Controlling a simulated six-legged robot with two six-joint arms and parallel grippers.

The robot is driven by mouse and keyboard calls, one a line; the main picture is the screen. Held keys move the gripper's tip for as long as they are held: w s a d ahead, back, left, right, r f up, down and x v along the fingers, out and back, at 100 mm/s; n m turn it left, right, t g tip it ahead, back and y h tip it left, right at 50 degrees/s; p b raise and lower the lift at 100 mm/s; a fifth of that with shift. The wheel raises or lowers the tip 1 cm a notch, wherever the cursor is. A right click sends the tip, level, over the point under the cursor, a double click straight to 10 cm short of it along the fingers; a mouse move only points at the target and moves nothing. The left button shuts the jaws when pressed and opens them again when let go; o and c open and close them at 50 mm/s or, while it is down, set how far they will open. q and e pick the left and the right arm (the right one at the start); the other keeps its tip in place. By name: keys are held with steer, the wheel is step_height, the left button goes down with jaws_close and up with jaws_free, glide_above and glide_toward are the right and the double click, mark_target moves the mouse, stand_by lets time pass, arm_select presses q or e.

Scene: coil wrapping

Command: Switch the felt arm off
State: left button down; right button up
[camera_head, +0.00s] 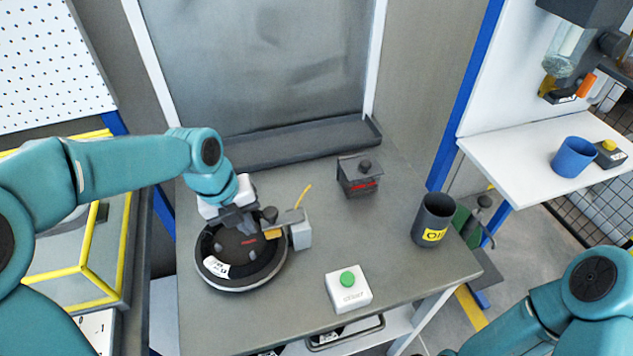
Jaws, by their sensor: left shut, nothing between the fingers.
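A black round disc unit (240,270) with a white label sits at the left of the grey table. At its right edge is a small grey block (301,235) with a flat arm (284,218) reaching over the disc. An orange-brown pad sits under this arm, and a thin yellow stick (303,195) rises by it. I take this to be the felt arm; its switch is hard to make out. My left gripper (247,222) is shut and empty, low over the disc beside a dark knob (269,214). I cannot tell if they touch. My right gripper is out of view.
A white box with a green button (348,289) stands near the table's front. A dark lidded box (358,175) stands at the back, a dark OIL cup (433,220) at the right. A blue mug (574,157) is on the white side shelf. The table's middle is clear.

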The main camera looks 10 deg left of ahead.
arm_select(q)
steer(key=shift+a+f, duration=0.1)
steer(key=shift+f, duration=0.2)
steer(key=shift+r, duration=0.1)
stand_by(0.5)
steer(key=v, duration=1.6)
steer(key=shift+p, duration=0.4)
